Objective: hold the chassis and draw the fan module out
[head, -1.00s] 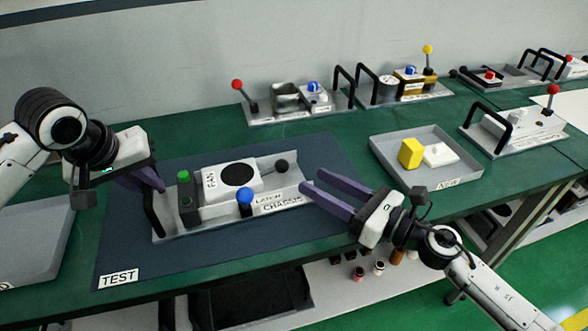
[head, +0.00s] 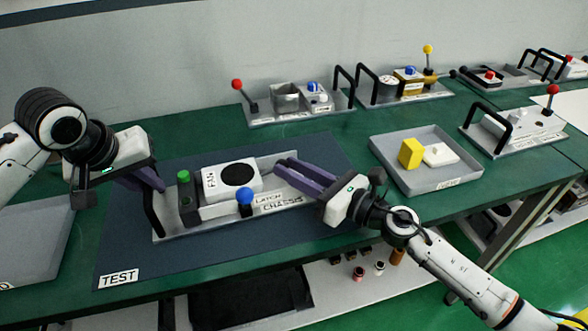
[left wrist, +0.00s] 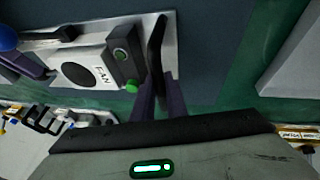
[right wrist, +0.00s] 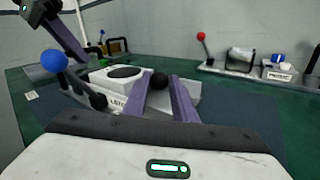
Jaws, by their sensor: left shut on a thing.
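The grey chassis (head: 172,233) lies on the dark TEST mat, with a black handle (head: 153,212) at its left end. My left gripper (head: 155,184) is shut on this handle; the left wrist view shows the handle (left wrist: 156,50) between its fingers. The white fan module (head: 212,181), with a black disc and FAN label, sits in the chassis. Its black knob (right wrist: 159,80) stands between the fingertips of my right gripper (right wrist: 160,82), which is open around it. In the head view the purple fingers (head: 284,170) hide the knob. A blue latch knob (head: 244,196) stands at the chassis front.
A green button (head: 183,176) tops a dark block beside the fan module. The NEW tray (head: 430,180) with a yellow block (head: 411,153) and a white part is at the right. Other units with handles and levers stand along the back. An empty-looking grey tray (head: 35,245) is at the left.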

